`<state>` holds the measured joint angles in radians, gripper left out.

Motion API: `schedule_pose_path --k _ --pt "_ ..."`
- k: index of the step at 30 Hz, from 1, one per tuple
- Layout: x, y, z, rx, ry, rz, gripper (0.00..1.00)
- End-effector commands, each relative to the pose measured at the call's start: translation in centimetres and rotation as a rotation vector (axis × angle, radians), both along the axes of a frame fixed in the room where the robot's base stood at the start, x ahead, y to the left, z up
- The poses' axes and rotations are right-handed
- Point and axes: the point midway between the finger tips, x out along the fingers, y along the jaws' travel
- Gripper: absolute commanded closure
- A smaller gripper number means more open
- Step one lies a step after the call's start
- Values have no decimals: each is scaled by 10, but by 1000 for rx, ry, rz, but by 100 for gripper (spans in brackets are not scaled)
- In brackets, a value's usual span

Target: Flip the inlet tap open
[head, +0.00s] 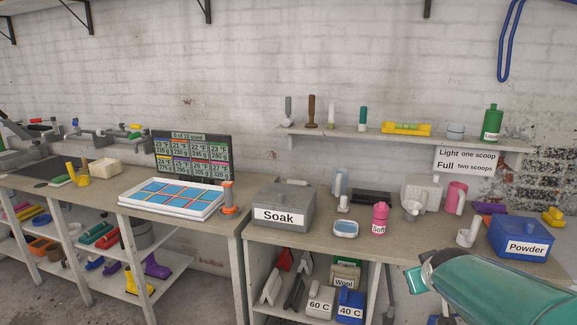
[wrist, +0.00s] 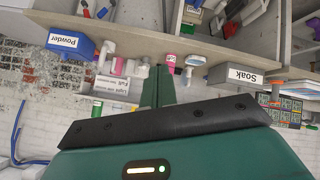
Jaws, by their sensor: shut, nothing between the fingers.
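I cannot pick out an inlet tap for certain in either view. Metal fittings with a red handle (head: 42,120) stand at the back of the left bench in the head view, and another there has a yellow-green top (head: 135,127); whether either is a tap is too small to tell. My gripper (wrist: 158,84) shows in the wrist view, its green fingers together and empty, over the right bench's goods. In the head view my teal arm reaches in from the lower right, well away from the left bench fittings.
The right bench holds a grey Soak box (head: 283,212), a pink Soft bottle (head: 380,217) and a blue Powder box (head: 522,238). A white tray of blue tiles (head: 172,213) lies on the left bench. A wall shelf (head: 400,138) runs above. A blue hose (head: 504,45) hangs upper right.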

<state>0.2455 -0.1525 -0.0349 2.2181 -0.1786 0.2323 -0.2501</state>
Motion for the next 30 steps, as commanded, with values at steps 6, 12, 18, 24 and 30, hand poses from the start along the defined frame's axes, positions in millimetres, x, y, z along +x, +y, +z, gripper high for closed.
schedule_pose_path --k 6,12,18,24,30 --pt "-80 70 15 145 94 -17 100" --pt "-159 121 12 263 203 -24 100" --pt "-209 146 3 326 283 -30 100" --pt "-217 149 1 337 300 -33 100" --pt "-217 148 1 335 298 -33 100"
